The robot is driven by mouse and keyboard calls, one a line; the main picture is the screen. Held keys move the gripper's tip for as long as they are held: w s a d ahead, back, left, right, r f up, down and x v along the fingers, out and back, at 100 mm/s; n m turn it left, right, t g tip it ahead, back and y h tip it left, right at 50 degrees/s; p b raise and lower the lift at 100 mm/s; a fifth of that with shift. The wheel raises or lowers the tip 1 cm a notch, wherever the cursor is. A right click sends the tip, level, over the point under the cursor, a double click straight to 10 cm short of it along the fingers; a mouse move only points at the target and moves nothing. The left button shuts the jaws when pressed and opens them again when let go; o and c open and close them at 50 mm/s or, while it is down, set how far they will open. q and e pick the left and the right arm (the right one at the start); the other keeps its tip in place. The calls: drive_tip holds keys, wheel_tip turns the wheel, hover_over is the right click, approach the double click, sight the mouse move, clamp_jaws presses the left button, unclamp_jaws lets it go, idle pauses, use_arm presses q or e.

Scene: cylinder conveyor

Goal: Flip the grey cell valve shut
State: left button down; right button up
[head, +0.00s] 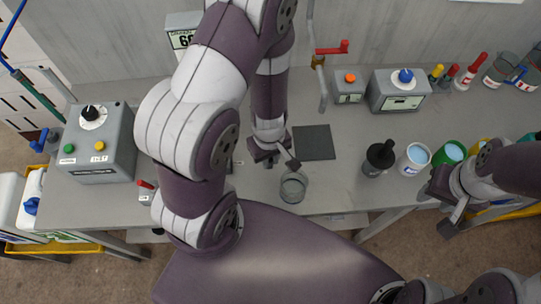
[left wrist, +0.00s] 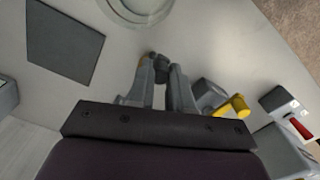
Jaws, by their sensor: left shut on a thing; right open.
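My left gripper (head: 283,160) is low over the table, just behind a clear glass cylinder (head: 292,188). In the left wrist view its fingers (left wrist: 163,85) are shut on a small dark piece (left wrist: 162,66). I cannot tell whether this piece is part of the grey cell valve. The cylinder's round rim (left wrist: 140,10) shows beyond the fingertips, apart from them. A grey fitting with a yellow handle (left wrist: 235,106) is beside the fingers on the right. My right gripper (head: 452,205) is open and empty near the table's front right edge.
A dark square mat (head: 314,142) lies right of my left gripper. A grey control box (head: 99,145) stands at the left. A black-topped container (head: 378,158), a white cup (head: 414,159) and a green cup (head: 448,155) stand at right. Small instruments line the back.

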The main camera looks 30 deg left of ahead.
use_arm(q)
drive_tip(key=c, duration=1)
unclamp_jaws()
drive_tip(key=shift+c, duration=0.2)
wheel_tip(320, 180, up, 13)
drive_tip(key=p, duration=1)
drive_tip(key=shift+f, duration=0.2)
drive_tip(key=shift+a, duration=0.1)
